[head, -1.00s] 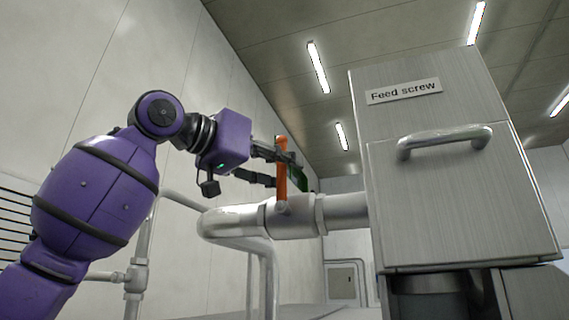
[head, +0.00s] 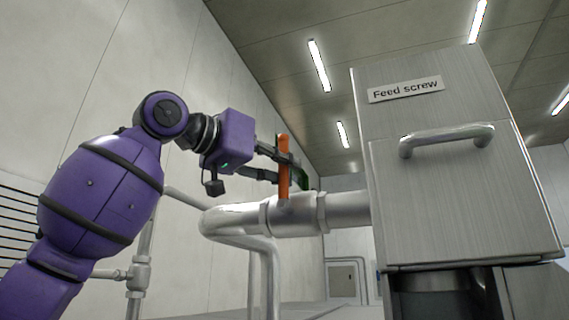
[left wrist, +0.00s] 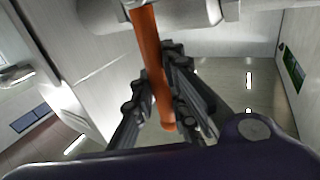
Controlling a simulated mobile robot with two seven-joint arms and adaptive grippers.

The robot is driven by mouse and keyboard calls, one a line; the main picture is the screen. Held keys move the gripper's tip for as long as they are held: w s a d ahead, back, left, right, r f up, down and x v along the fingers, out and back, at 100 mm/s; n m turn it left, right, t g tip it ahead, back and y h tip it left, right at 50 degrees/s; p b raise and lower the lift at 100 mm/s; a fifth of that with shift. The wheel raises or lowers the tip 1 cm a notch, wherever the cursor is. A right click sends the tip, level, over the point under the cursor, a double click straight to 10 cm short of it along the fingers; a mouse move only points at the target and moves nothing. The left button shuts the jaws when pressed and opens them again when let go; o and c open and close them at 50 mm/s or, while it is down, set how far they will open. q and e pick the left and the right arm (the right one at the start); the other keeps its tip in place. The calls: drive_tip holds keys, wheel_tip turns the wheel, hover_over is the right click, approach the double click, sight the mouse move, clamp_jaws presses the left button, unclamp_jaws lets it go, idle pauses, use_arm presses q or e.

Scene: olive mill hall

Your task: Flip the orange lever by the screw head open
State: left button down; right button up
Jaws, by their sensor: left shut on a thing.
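The orange lever (head: 283,165) stands upright on a valve on the metal pipe (head: 343,211), left of the box labelled Feed screw. It points across the pipe's run. My left gripper (head: 287,168) comes in from the left at the lever, its fingers on either side. In the left wrist view the lever (left wrist: 152,62) runs down from the pipe between the dark fingers of my left gripper (left wrist: 172,75), which are shut on it. Its rounded end shows near the palm. The fingers partly hide behind the lever in the head view. My right gripper is in neither view.
The steel feed screw box (head: 450,190) with a bar handle (head: 446,138) fills the right side. A bent pipe (head: 235,222) runs below my gripper. A pale wall lies behind my arm. The space above the lever is clear.

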use_arm(q)
drive_tip(key=shift+w+a+f+n+t+h, duration=0.2)
drive_tip(key=shift+a+n+t, duration=0.5)
drive_tip(key=shift+n, duration=0.5)
drive_tip(key=shift+w+a+f+n+t+h, duration=0.15)
drive_tip(key=shift+w+a+f+n+t, duration=0.25)
drive_tip(key=shift+a+n, duration=0.65)
drive_tip(key=shift+w+a+f+n+t+h, duration=0.15)
drive_tip(key=shift+a+n+t, duration=0.5)
drive_tip(key=shift+n, duration=0.7)
drive_tip(key=shift+d, duration=0.1)
drive_tip(key=c, duration=1.7)
unclamp_jaws()
